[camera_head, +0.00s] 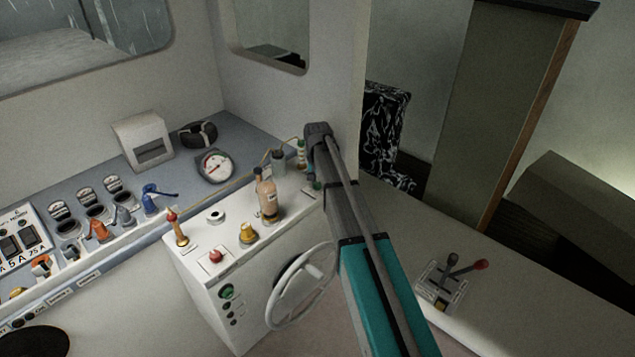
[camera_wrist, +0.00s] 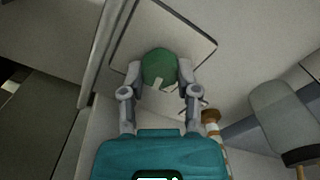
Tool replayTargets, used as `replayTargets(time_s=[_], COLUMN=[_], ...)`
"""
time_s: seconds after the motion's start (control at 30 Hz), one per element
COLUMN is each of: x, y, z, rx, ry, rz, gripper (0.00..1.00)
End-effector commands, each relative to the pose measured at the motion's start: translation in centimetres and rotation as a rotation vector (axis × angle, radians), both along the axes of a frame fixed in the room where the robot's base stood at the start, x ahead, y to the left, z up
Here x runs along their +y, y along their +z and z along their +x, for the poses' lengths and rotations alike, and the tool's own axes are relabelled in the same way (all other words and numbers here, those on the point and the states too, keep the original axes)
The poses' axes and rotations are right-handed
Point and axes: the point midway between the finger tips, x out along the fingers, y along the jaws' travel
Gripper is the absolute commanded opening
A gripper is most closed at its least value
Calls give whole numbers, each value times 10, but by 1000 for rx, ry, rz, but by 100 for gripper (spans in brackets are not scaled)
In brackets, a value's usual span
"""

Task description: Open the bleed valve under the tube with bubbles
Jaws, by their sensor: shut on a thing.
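A round green knob (camera_wrist: 159,68) with a pale pointer mark sits in front of a light square panel in the wrist view. My gripper (camera_wrist: 160,82) has one grey finger on each side of the knob and is shut on it. In the head view my arm hides most of the gripper and the knob. A slim upright tube (camera_head: 301,153) with green and pale bands stands just left of the arm. A clear bottle-like tube (camera_head: 266,200) with brownish liquid stands on the white console. Bubbles are too small to make out in either.
The white console (camera_head: 205,290) carries a steering wheel (camera_head: 301,285), a yellow knob (camera_head: 248,232) and a red button (camera_head: 216,256). A round gauge (camera_head: 215,165) lies behind it. A lever box (camera_head: 442,285) with a red-tipped lever is right of my arm.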

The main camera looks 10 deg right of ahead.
Motion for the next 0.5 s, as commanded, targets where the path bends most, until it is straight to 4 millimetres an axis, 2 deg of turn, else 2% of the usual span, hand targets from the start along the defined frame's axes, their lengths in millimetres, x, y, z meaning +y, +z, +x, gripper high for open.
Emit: replayTargets(time_s=[0.23, 0.5], x=[0, 0], y=[0, 0], z=[1, 1], rx=[-2, -2], ry=[-158, -229], rz=[-1, 0], gripper=[0, 0])
